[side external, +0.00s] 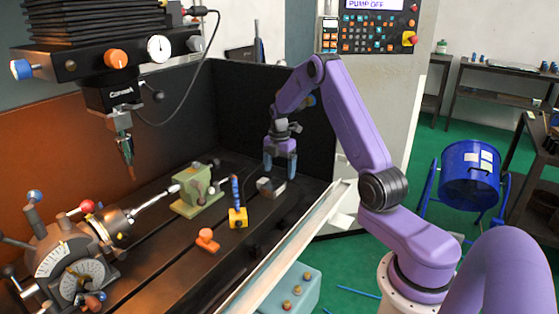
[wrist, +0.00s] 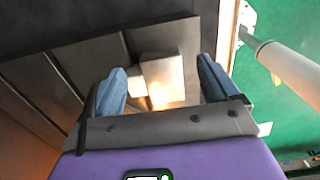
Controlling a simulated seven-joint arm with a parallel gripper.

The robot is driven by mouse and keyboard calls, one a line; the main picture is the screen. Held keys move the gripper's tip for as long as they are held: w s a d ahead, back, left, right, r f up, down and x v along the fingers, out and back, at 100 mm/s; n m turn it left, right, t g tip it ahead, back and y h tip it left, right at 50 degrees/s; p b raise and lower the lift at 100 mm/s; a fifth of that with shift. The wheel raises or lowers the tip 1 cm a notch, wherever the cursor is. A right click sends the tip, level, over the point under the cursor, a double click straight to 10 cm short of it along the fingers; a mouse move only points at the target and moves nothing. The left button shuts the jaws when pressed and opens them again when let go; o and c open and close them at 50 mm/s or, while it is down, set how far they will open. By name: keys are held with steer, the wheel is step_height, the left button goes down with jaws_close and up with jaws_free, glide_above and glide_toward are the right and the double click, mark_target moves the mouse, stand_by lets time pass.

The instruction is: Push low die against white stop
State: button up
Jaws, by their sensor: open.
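My gripper (side external: 279,170) is open, with its two blue fingers pointing down over the far end of the dark slotted table. A small low grey block (side external: 270,187), which looks like the low die, lies on the table just in front of the fingers. In the wrist view a pale block (wrist: 161,72) with a bright glare shows between the two spread fingers (wrist: 162,66). I cannot tell whether a finger touches it. I cannot clearly pick out a separate white stop.
A green vise-like block (side external: 197,195), a yellow block with a blue upright (side external: 238,213) and an orange knob-like piece (side external: 207,240) stand nearby. An indexing chuck (side external: 75,255) is at left, under a spindle head (side external: 110,90). A pale rail (side external: 290,250) edges the table.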

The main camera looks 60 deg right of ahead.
steer(key=shift+f, duration=2)
steer(key=c, duration=1.3)
steer(key=o, duration=1.3)
steer(key=shift+r, duration=0.15)
step_height(320, 180, up, 7)
steer(key=shift+r, duration=0.15)
